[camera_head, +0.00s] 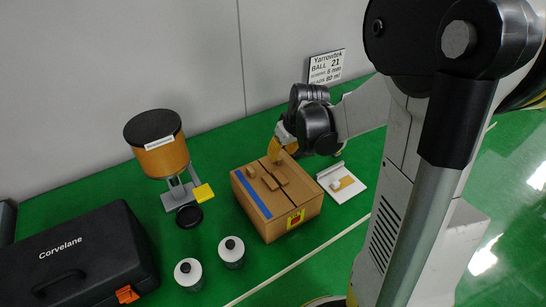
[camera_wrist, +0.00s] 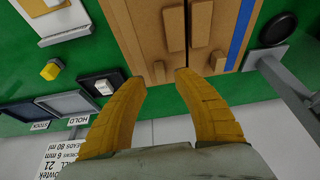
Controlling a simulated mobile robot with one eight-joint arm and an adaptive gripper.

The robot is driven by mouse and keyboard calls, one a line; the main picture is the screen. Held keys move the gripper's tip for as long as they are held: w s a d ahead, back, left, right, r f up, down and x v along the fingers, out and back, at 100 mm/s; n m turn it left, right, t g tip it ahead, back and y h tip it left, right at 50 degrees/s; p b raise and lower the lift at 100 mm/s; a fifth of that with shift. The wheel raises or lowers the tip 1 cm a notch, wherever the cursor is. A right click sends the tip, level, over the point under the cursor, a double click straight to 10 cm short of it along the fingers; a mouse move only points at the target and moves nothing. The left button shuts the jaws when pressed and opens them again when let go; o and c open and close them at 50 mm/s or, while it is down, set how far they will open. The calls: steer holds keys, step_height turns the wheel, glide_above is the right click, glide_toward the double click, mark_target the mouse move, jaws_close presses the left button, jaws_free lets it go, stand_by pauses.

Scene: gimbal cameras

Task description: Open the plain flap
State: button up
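A cardboard box (camera_head: 290,222) stands on the green table with two closed top flaps and a dark seam between them. The flap on the left has a blue stripe (camera_head: 251,194); it shows at right in the wrist view (camera_wrist: 238,35). The plain flap (camera_head: 299,181) is on the right, and at left in the wrist view (camera_wrist: 146,28). A raised wooden bar (camera_wrist: 173,29) lies on the plain flap beside the seam. My gripper (camera_head: 277,152) is at the box's far edge. Its yellow fingers (camera_wrist: 161,80) are apart, with a small block (camera_wrist: 159,71) showing between the tips; contact is unclear.
A dispenser with an orange drum (camera_head: 162,155) stands left of the box. Two bottles (camera_head: 231,252) are front left, near a black case (camera_head: 80,258). A white plate with a fixture (camera_head: 342,183) lies right of the box. A sign (camera_head: 326,67) stands behind.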

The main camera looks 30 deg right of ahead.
steer(key=b+x, duration=0.1)
steer(key=x, duration=0.3)
steer(key=shift+w+f, duration=0.1)
steer(key=shift+w, duration=0.05)
jaws_close()
